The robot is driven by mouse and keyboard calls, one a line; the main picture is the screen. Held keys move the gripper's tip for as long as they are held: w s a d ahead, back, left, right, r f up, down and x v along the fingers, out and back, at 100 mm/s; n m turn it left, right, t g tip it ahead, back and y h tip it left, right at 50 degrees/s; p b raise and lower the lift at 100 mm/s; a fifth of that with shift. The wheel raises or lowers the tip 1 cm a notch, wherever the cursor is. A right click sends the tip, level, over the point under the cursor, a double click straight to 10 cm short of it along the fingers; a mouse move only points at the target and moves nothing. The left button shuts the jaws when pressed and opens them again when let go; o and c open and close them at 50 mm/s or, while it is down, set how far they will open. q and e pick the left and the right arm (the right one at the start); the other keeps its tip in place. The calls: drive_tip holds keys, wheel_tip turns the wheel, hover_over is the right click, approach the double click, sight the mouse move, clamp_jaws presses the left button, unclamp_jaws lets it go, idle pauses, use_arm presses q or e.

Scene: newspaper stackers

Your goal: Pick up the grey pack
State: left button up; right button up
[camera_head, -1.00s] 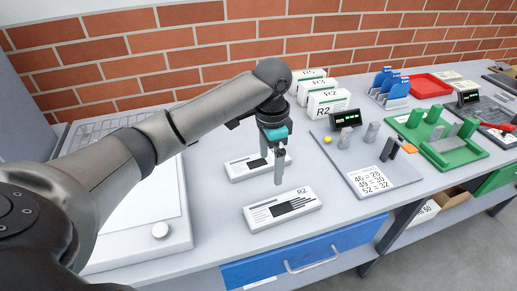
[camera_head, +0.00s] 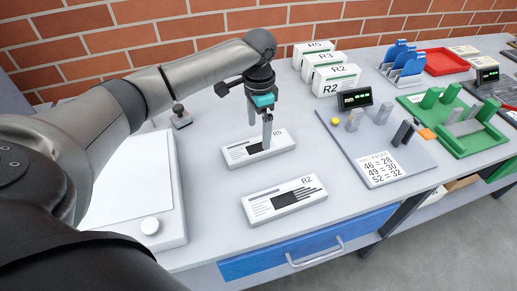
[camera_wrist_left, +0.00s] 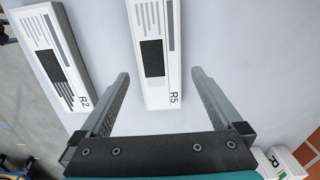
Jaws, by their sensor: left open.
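Two flat white packs with grey print and a dark block lie on the table; neither is plainly grey all over. The pack marked R5 (camera_head: 238,155) lies farther back, and it also shows in the left wrist view (camera_wrist_left: 155,90). The pack marked R2 (camera_head: 285,199) lies nearer the front edge, and it also shows in the left wrist view (camera_wrist_left: 48,40). My left gripper (camera_head: 264,134) is open and points down at the R5 pack. In the left wrist view its fingers appear on either side of this pack's R5 end.
A white device with a knob (camera_head: 150,226) stands at left. Upright packs (camera_head: 335,80) stand behind. A grey board with a number sheet (camera_head: 408,160), a green fixture (camera_head: 480,140) and a red tray (camera_head: 447,62) are at right. The table around the two packs is clear.

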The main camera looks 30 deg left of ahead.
sight(259, 145)
use_arm(q)
wheel_tip(259, 145, down, 5)
drive_tip(key=shift+s+f+b, duration=0.1)
drive_tip(key=shift+f+b, duration=0.05)
drive_tip(key=shift+b, duration=0.5)
drive_tip(key=c, duration=1.4)
